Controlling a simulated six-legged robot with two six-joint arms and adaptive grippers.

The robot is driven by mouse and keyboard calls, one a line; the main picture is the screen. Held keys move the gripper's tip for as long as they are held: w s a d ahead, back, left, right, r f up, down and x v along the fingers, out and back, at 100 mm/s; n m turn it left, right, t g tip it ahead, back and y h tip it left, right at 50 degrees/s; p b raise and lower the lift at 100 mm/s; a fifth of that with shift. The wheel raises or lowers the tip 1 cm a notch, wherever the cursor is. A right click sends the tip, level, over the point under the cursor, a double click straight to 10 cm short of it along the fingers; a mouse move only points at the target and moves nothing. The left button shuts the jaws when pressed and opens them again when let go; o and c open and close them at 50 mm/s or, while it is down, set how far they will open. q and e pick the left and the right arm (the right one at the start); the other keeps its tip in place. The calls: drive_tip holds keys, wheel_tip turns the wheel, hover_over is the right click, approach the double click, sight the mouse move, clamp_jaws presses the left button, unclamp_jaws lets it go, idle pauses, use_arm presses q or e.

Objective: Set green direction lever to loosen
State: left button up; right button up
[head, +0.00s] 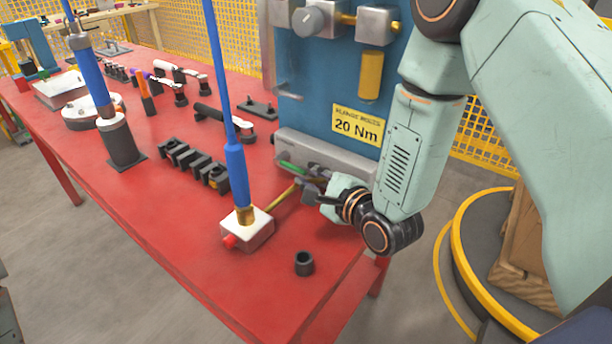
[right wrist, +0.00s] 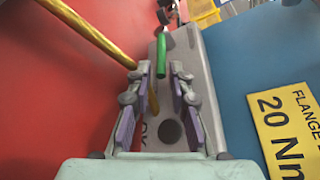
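The green direction lever (head: 291,168) sticks out from a grey block (head: 340,153) at the foot of a blue panel. In the right wrist view the lever (right wrist: 161,55) is a short green bar, with its near end at or just beyond the gap between my fingertips. My right gripper (head: 309,185) is beside the block's front. In the right wrist view it (right wrist: 156,77) is open, with a finger on each side of the lever's line. I cannot tell whether a finger touches the lever. Lettering on the block is partly hidden. My left gripper is not in view.
A yellow label reading 20 Nm (head: 357,126) is on the blue panel (head: 310,80). A brass tube (head: 284,195) runs from a white block (head: 247,230) with a blue upright rod. A dark socket (head: 304,263) stands near the red table's front edge.

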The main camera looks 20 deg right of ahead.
drive_tip(key=shift+w, duration=0.35)
drive_tip(key=shift+a+f, duration=0.1)
clamp_jaws()
idle(0.4)
